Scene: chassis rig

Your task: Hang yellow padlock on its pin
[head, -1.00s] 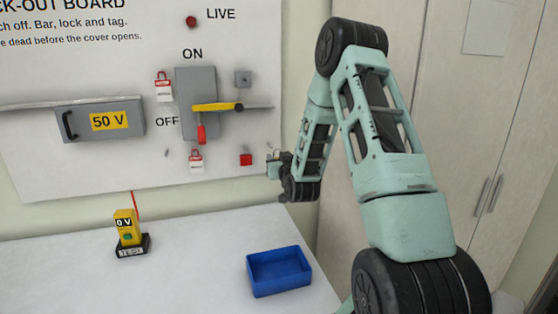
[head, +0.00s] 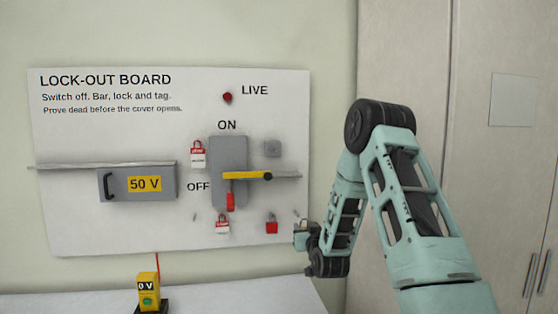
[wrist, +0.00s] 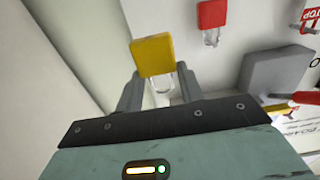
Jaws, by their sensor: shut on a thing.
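My gripper (wrist: 157,92) is shut on the yellow padlock (wrist: 153,56), seen in the wrist view. The padlock's body sticks out past the fingertips and its clear shackle lies between the fingers. In the head view my gripper (head: 301,236) is at the board's lower right edge, just right of the hanging red padlock (head: 271,228). The yellow padlock is too small or hidden to make out there. A small bare pin (head: 297,213) shows just above my gripper. Another small pin (head: 195,216) is farther left on the board. I cannot tell which belongs to the yellow padlock.
A yellow tester (head: 148,290) stands on the bench (head: 225,300). A cabinet is at right.

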